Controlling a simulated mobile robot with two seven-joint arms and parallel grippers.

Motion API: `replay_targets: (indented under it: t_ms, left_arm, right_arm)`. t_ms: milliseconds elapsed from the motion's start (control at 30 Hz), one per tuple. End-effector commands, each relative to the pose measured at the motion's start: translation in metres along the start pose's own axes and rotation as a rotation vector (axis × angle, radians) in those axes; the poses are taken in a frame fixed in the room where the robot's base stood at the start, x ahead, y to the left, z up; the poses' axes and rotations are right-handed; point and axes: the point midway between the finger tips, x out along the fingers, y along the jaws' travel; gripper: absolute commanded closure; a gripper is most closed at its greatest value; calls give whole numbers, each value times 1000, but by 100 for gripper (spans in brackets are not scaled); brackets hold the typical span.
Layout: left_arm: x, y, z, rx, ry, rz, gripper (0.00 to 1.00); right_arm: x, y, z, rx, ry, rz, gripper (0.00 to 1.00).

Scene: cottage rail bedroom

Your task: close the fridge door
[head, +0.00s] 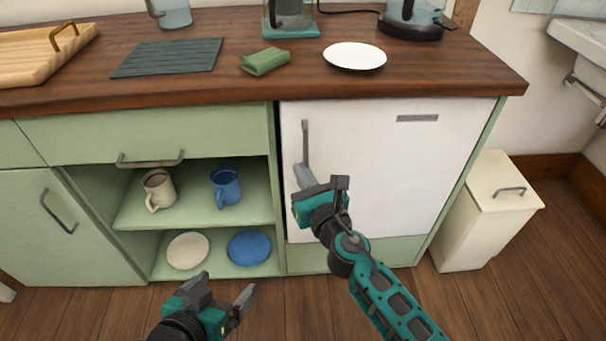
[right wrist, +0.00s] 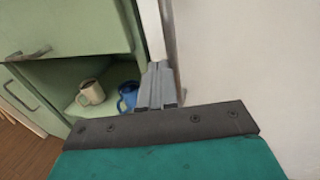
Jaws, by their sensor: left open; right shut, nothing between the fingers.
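The white fridge door (head: 400,165) under the counter looks flush, or nearly flush, with the cabinet front; I cannot tell whether a small gap remains at its edge. Its grey vertical handle (head: 305,142) is on its left side. My right gripper (head: 303,177) is shut and empty in front of the door's left edge, by the lower end of the handle. In the right wrist view its closed fingers (right wrist: 157,88) are beside the door edge; contact is unclear. The door's face (right wrist: 245,60) fills the right of that view. My left gripper (head: 228,297) is open and empty, low in front of the shelves.
Left of the fridge, open shelves hold a cream mug (head: 158,189), a blue mug (head: 226,187) and two plates. A cream bin (head: 486,215) stands on the right. The wooden counter (head: 290,85) overhangs above. Floor in front is clear.

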Motion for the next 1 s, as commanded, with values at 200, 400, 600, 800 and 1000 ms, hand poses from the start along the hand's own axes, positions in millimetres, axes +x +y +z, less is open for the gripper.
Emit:
replay_targets:
  t_ms: [200, 400, 600, 800, 1000]
  left_arm:
    - [0, 0, 0, 0, -1, 0, 9]
    - [0, 0, 2, 0, -4, -1, 9]
    - [1, 0, 3, 0, -6, -1, 9]
    - [1, -1, 3, 0, -6, -1, 9]
    - [0, -1, 2, 0, -5, -2, 9]
  right_arm:
    - [0, 0, 0, -1, 0, 0, 100]
    - [0, 0, 0, -1, -1, 0, 100]
    - [0, 0, 0, -1, -1, 0, 100]
    - [0, -1, 0, -1, 0, 0, 100]
    - [0, -6, 0, -1, 0, 1, 100]
